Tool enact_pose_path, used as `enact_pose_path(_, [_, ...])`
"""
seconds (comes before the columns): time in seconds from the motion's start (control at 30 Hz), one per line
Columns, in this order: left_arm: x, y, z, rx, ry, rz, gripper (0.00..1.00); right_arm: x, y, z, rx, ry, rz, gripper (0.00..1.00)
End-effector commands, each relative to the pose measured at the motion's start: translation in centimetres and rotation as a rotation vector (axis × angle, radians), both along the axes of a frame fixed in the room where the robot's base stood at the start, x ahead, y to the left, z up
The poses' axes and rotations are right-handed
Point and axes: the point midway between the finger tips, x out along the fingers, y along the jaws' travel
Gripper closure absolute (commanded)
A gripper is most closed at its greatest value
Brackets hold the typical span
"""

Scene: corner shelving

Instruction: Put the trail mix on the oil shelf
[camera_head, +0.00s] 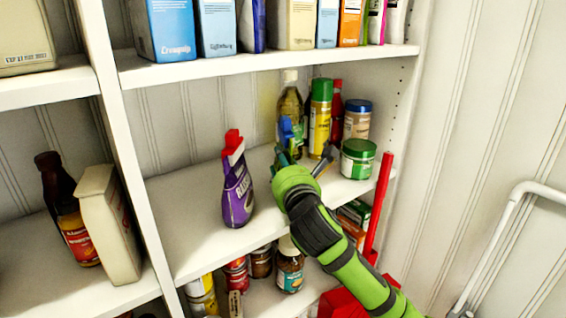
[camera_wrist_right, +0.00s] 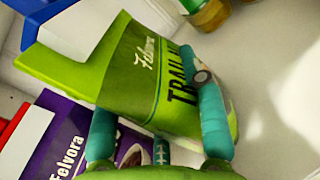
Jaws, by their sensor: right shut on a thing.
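The trail mix (camera_wrist_right: 135,75) is a green bag with dark "TRAIL" lettering, seen tilted in the right wrist view. My right gripper (camera_wrist_right: 150,85) is shut on it, with a teal finger on either side. In the head view, my right gripper (camera_head: 303,158) is over the middle shelf, in front of the oil bottle (camera_head: 291,112). The arm and gripper largely hide the bag there. The oil shelf (camera_head: 205,232) is this white middle shelf. I cannot tell whether the bag touches it. My left gripper is not in view.
A purple bottle with a red top (camera_head: 237,190) stands left of the gripper. A yellow can with a green cap (camera_head: 320,118), a blue-lidded jar (camera_head: 357,120) and a green-lidded jar (camera_head: 358,158) stand behind and right. Bare shelf shows around the purple bottle.

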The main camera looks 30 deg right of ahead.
Motion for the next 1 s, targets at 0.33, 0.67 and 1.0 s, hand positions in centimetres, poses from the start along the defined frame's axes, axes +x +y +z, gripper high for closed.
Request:
enact_pose_path(0.33, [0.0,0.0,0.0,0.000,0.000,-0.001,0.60,0.0,0.0,-0.2,0.000,-0.001,0.000,0.47])
enact_pose_path(0.67, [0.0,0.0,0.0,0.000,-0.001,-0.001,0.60,0.0,0.0,-0.2,0.000,-0.001,0.000,0.34])
enact_pose_path(1.0, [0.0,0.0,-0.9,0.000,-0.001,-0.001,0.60,-3.3,1.1,-0.2,-0.004,-0.003,0.003,0.34])
